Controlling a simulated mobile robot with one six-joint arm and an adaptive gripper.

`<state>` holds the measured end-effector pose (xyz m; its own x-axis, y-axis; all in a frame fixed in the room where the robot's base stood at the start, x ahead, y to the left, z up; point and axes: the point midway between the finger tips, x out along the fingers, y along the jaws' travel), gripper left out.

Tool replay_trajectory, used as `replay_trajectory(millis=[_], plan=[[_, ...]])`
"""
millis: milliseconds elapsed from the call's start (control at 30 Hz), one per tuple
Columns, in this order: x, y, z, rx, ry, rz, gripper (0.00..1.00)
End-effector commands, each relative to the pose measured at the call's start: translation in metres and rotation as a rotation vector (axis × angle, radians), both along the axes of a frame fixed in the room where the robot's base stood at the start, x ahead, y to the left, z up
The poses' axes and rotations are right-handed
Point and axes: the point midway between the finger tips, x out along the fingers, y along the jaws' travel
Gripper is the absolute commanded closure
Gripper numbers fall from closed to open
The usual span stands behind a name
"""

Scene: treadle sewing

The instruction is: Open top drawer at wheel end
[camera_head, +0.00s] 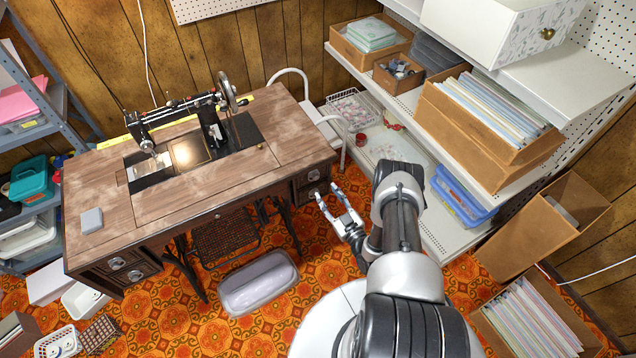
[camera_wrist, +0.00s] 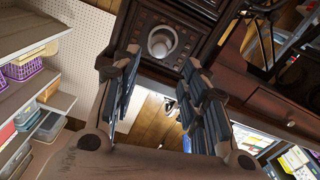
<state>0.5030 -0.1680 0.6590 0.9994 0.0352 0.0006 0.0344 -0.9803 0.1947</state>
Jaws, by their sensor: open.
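The wooden treadle sewing table (camera_head: 100,195) carries a black sewing machine (camera_head: 190,118), with its handwheel (camera_head: 226,92) at the right end. Below that end, the top drawer (camera_head: 301,186) has a round metal pull (camera_head: 313,175) and looks shut. My gripper (camera_head: 328,195) is open and empty just in front of this drawer, its fingers pointing toward it. In the wrist view, the pull (camera_wrist: 162,42) shows just beyond and between the open fingertips (camera_wrist: 160,62), on a carved dark drawer front (camera_wrist: 187,32). I see no contact; the exact gap is unclear.
White shelves (camera_head: 425,215) with boxes stand close to the right of my arm. A grey oblong cushion-like item (camera_head: 258,284) lies on the orange patterned carpet (camera_head: 180,325) before the treadle. A white chair (camera_head: 318,115) stands behind the table's right end.

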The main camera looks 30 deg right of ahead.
Motion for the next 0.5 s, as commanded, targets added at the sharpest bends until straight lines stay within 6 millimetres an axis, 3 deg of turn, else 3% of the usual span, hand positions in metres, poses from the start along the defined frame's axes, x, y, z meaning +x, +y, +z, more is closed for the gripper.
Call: replay_trajectory(millis=[200, 500], plan=[[0.047, 0.002, -0.002, -0.003, -0.002, 0.004, 0.59], [0.077, 0.003, -0.001, 0.0, 0.0, 0.0, 0.59]])
